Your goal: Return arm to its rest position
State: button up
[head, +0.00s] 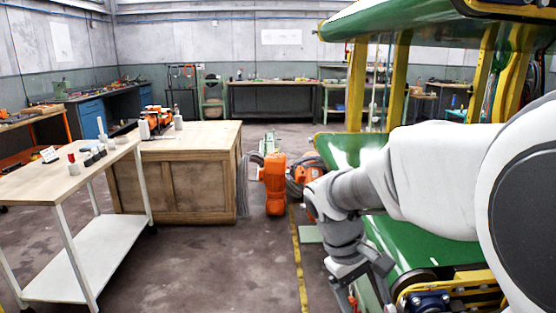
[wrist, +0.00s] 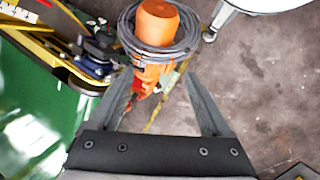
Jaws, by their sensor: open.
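My white and grey arm reaches in from the right in the head view, out over the green conveyor (head: 410,243). It bends down at the wrist near the conveyor's left edge. My gripper hangs low there, partly cut off by the bottom of the picture. In the wrist view my gripper (wrist: 158,92) has its two fingers spread apart with nothing held between them. Beyond the fingers, an orange machine (wrist: 157,22) with grey cable coiled around it shows near the floor. I cannot tell its distance from the fingertips.
A white-legged cart (head: 85,178) with small parts stands at left, beside a wooden cabinet (head: 180,182). An orange robot unit (head: 274,186) stands on the floor ahead. Yellow posts (head: 356,85) rise from the conveyor frame. Floor between cabinet and conveyor is partly clear.

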jog(key=s+a+r+m+t+y, duration=0.2)
jog(key=s+r+m+t+y, duration=0.35)
jog(key=s, duration=0.55)
notch_tip(320, 180, up, 17)
jog(key=t+h+p, duration=0.1)
jog(key=p, duration=1.5)
jog(key=shift+r+n, duration=0.2)
jog(key=shift+n, duration=0.25)
jog(key=shift+s+d, duration=0.1)
jog(key=shift+d, duration=0.05)
